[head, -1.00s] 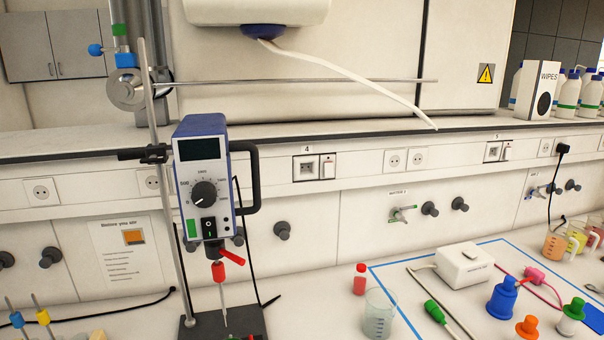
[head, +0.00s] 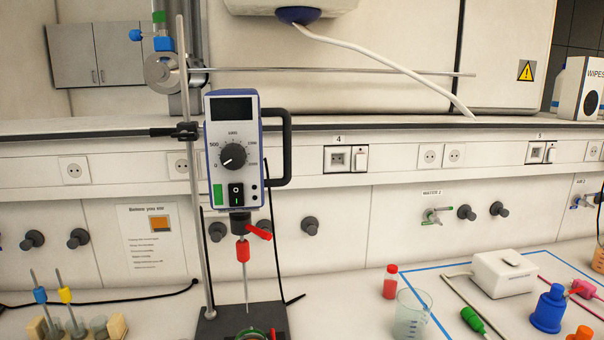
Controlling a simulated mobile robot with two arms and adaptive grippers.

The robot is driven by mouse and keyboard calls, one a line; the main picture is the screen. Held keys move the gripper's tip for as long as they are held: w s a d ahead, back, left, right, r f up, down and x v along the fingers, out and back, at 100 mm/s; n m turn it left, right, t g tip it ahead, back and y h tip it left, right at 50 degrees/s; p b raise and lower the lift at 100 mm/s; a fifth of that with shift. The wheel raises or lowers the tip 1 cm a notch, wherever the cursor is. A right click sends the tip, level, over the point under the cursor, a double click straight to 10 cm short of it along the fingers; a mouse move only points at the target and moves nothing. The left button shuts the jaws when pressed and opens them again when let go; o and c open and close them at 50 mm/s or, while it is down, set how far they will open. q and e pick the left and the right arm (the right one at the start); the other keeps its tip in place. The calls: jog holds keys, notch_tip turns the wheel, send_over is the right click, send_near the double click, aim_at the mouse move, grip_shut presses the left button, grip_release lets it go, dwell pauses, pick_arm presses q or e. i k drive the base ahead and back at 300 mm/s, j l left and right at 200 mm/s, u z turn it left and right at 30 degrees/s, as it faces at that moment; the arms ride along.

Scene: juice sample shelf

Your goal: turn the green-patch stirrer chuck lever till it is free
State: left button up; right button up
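The overhead stirrer (head: 234,150) with a dial and a green patch (head: 217,194) is clamped on an upright metal rod at left centre. Below its motor is the dark chuck (head: 240,222), with a red lever (head: 259,231) pointing right and slightly down. A thin stirring shaft with a red collar (head: 242,250) hangs straight down under the chuck, over the dark stand base (head: 225,322). A greenish, red-marked item (head: 252,333) on the base is cut off by the lower edge. Neither gripper is in view.
A red-capped bottle (head: 390,282) and a glass beaker (head: 411,314) stand right of the stand. A white box (head: 505,273) lies within blue tape lines. A rack with stirring rods (head: 66,318) is at lower left. A black cable hangs beside the stirrer.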

aim_at(240, 223)
jog(key=i+l+u, duration=0.15)
jog(key=l+u, duration=0.15)
jog(key=i+l+u, duration=0.1)
jog(key=l+u, duration=0.25)
jog(key=i+l+u, duration=0.1)
jog(key=l+u, duration=0.2)
